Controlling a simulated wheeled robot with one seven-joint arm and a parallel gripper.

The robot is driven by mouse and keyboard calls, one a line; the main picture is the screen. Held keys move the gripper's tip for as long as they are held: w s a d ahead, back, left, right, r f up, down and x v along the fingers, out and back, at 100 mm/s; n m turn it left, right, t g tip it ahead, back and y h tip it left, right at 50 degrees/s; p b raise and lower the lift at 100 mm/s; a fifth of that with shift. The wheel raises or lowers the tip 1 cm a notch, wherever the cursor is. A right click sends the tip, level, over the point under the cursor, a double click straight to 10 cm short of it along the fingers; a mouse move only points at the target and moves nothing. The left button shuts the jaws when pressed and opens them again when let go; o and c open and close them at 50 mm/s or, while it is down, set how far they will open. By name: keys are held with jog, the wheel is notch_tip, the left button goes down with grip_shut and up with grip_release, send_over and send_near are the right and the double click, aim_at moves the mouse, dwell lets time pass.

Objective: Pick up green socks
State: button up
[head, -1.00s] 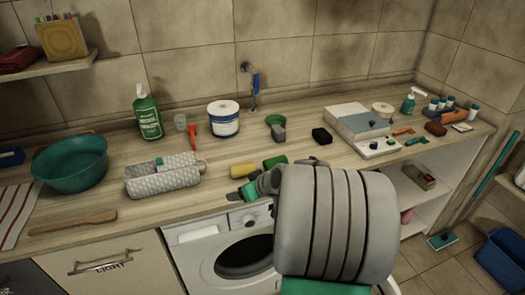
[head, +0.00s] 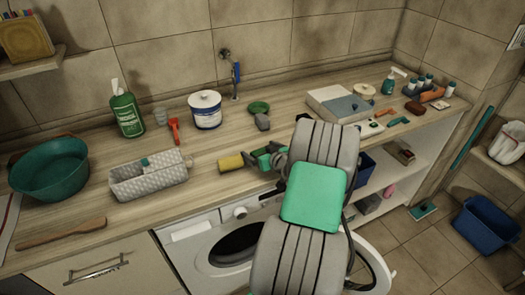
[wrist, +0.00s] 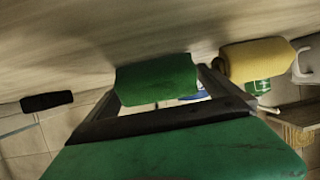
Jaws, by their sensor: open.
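The green socks (wrist: 157,79) show as a rolled green bundle on the wooden counter in the wrist view. They lie between the two spread fingers of my gripper (wrist: 160,72). Whether the fingers touch them I cannot tell. In the head view my gripper (head: 263,158) is low over the counter's front part, above the washing machine. The green bundle there is partly hidden by the gripper and hard to separate from its green parts. My gripper is open.
A yellow roll (head: 230,162) lies close to the left of my gripper; it also shows in the wrist view (wrist: 256,60). A grey woven basket (head: 149,180) stands farther left. A black object (wrist: 47,101) shows at the wrist view's left.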

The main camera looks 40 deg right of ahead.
jog(key=shift+w, duration=0.15)
jog(key=shift+c, duration=0.2)
jog(key=c, duration=1.3)
